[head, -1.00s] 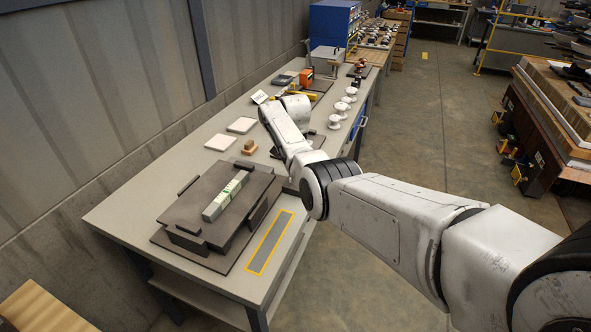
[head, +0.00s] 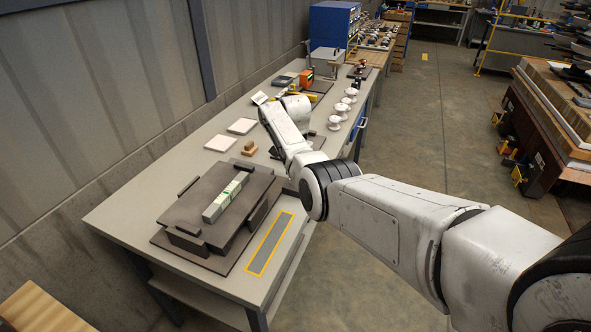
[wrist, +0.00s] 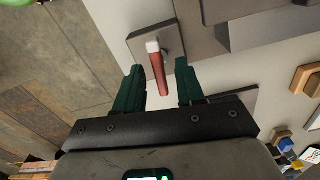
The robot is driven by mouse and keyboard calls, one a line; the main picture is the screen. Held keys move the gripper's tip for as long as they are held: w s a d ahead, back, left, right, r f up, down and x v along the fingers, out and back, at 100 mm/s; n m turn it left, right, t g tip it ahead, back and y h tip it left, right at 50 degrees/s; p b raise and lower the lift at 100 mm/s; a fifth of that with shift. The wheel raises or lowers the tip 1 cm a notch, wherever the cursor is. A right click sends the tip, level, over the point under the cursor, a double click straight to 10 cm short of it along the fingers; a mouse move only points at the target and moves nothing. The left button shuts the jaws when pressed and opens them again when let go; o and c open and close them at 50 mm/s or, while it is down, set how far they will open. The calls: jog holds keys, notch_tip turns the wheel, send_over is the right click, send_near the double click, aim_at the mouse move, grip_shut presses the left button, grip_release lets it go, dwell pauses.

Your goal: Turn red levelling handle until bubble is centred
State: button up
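The red levelling handle (wrist: 160,76) shows in the wrist view, with a pale hub at its top end on a grey plate (wrist: 174,48). My gripper (wrist: 161,68) is open, with one green finger on each side of the red handle. There are visible gaps on both sides, so neither finger appears to touch it. In the head view, a long pale level (head: 226,198) with green marks lies on the dark levelling platform (head: 190,206). The bubble is too small to read. My arm hides the handle and gripper there.
The bench (head: 125,212) has a yellow-edged grey strip (head: 269,244) beside the platform. Farther back are two pale tiles (head: 242,126), a small wooden block (head: 249,149) and several white insulators (head: 338,115). Open floor (head: 420,130) lies to the right of the bench.

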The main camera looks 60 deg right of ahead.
notch_tip(320, 180, up, 11)
jog(key=shift+b, duration=0.45)
jog(key=shift+f, duration=0.15)
dwell(0.6)
